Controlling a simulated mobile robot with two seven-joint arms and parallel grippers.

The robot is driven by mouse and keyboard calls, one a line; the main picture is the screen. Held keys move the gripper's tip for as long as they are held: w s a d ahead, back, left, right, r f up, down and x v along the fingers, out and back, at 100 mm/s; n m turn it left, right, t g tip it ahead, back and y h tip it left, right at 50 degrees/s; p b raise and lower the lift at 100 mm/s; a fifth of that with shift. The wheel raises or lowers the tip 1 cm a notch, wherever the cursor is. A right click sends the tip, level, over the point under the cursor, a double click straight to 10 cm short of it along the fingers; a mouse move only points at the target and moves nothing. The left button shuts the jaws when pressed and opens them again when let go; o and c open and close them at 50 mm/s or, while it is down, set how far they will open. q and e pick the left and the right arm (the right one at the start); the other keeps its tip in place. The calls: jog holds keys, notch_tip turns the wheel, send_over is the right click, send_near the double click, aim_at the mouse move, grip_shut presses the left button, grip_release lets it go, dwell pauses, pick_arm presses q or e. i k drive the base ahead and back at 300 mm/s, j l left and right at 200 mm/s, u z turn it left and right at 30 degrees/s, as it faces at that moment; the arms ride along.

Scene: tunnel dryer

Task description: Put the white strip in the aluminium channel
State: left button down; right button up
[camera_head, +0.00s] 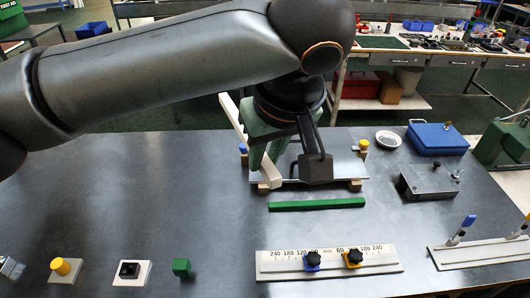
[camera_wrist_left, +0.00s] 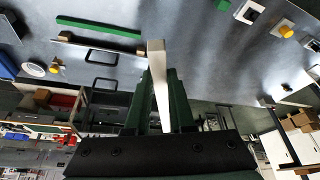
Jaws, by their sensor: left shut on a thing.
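The white strip (camera_head: 232,120) is held by my left gripper (camera_head: 262,158) and slants steeply, its lower end near the left end of the aluminium channel (camera_head: 345,168). In the left wrist view the strip (camera_wrist_left: 158,75) stands between the green fingers of my left gripper (camera_wrist_left: 158,95). The channel (camera_wrist_left: 100,46) lies beyond and to the left there, with a small wooden block near each end. My wrist hides part of the channel in the head view. I cannot tell whether the strip touches it. My right gripper is not in view.
A green bar (camera_head: 317,204) lies in front of the channel. A scale plate with two knobs (camera_head: 328,262) lies nearer. A blue box (camera_head: 437,138), a small dish (camera_head: 388,139) and a metal block (camera_head: 428,182) stand to the right. The table's left middle is clear.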

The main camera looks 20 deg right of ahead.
aim_at(488, 251)
jog(key=k, duration=0.25)
jog(key=i, duration=0.2)
jog(key=z, duration=2.3)
